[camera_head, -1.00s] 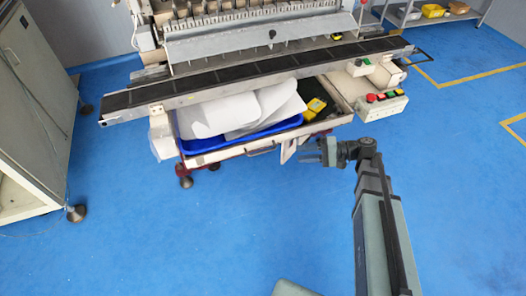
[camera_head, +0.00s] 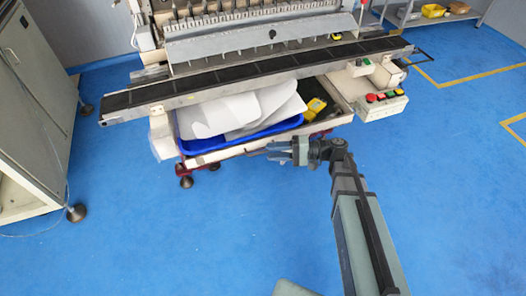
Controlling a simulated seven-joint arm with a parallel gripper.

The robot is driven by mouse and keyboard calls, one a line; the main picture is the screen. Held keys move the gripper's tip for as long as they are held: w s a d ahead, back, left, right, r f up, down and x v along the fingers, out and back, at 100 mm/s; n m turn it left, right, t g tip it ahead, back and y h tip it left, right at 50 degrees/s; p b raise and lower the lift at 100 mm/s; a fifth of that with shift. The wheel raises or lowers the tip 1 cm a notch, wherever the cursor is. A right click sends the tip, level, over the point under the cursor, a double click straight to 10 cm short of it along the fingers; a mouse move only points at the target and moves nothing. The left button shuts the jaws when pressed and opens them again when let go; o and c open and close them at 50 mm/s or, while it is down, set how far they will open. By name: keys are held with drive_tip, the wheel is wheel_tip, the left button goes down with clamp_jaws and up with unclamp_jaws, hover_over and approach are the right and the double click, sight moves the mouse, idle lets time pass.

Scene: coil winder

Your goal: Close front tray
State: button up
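The front tray (camera_head: 215,156) is a pale drawer pulled out from under the long black rail of the machine. It holds a blue bin (camera_head: 200,145) with white sheets (camera_head: 235,112) and a yellow item (camera_head: 315,107) at its right. My gripper (camera_head: 273,151) is at the tray's front edge, right of its middle, with its fingers pointing left. The fingers look open with a small gap between them. They partly cover the handle area, and I cannot tell whether they touch it.
A control box with coloured buttons (camera_head: 381,103) juts out right of the tray. A white cabinet (camera_head: 35,120) stands at the left. A shelf (camera_head: 430,15) is at the back right. The blue floor in front of the tray is clear.

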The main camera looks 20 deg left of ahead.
sight(263, 152)
drive_tip(key=shift+x, duration=2.2)
clamp_jaws()
